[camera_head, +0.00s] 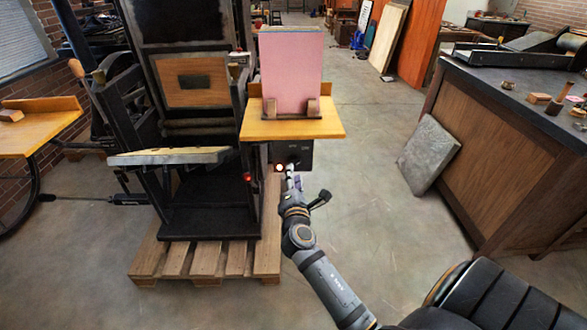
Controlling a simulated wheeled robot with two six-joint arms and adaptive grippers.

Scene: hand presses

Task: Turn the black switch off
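A dark switch box (304,156) hangs under the front of the wooden shelf, with a glowing red-orange light (280,168) at its lower left. The black switch itself is small and mostly hidden behind my fingertips, so I cannot tell its position. My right gripper (292,174) reaches up to the lower part of the box, just right of the light. Its fingers look close together, but they are too small to tell whether they are shut or touch the switch. My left gripper is not in view.
The wooden shelf (262,130) above the box holds a pink stack of sheets (290,72). The black press (210,225) stands left on a wooden pallet (205,262). A stone slab (428,155) leans on the wooden counter (490,150) at right. The floor between is clear.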

